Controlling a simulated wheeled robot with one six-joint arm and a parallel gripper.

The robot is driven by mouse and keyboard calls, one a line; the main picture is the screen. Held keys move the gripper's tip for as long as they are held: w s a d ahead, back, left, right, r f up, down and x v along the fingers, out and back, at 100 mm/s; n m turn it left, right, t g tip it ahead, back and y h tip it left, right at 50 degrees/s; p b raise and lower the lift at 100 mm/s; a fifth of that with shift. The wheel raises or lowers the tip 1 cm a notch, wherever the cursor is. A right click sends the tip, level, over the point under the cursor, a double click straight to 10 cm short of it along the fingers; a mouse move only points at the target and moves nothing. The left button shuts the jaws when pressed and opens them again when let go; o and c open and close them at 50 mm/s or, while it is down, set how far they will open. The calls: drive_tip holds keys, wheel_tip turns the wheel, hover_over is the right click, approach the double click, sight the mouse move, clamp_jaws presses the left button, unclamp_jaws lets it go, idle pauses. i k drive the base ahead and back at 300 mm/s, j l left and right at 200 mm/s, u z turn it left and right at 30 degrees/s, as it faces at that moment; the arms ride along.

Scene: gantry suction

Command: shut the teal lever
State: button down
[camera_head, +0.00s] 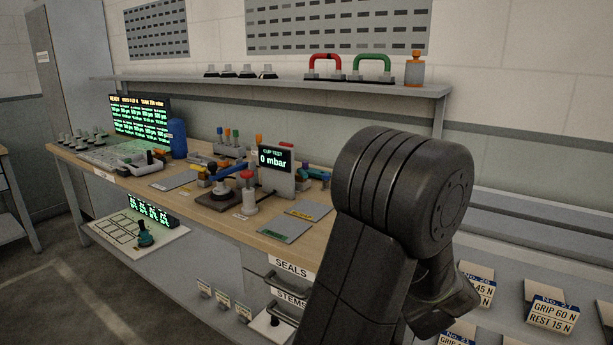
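A small teal part with a dark knob (145,236) stands on the pale lower panel at the left, below the bench top. It is too small for me to tell whether it is the teal lever or how it is set. My dark arm fills the right foreground, well apart from these things. Its fingertips do not show.
The wooden bench (205,222) holds a cup test display (276,158) reading 0 mbar, a blue bottle (178,138) and several small tools. A shelf (215,80) above carries red and green handles (372,66). Labelled blocks (551,312) sit at the lower right. Floor is clear at left.

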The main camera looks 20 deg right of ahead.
sight(300, 170)
drive_tip(key=i+j, duration=0.5)
drive_tip(key=i, duration=0.75)
drive_tip(key=i+l+u, duration=0.1)
drive_tip(key=i+l, duration=0.2)
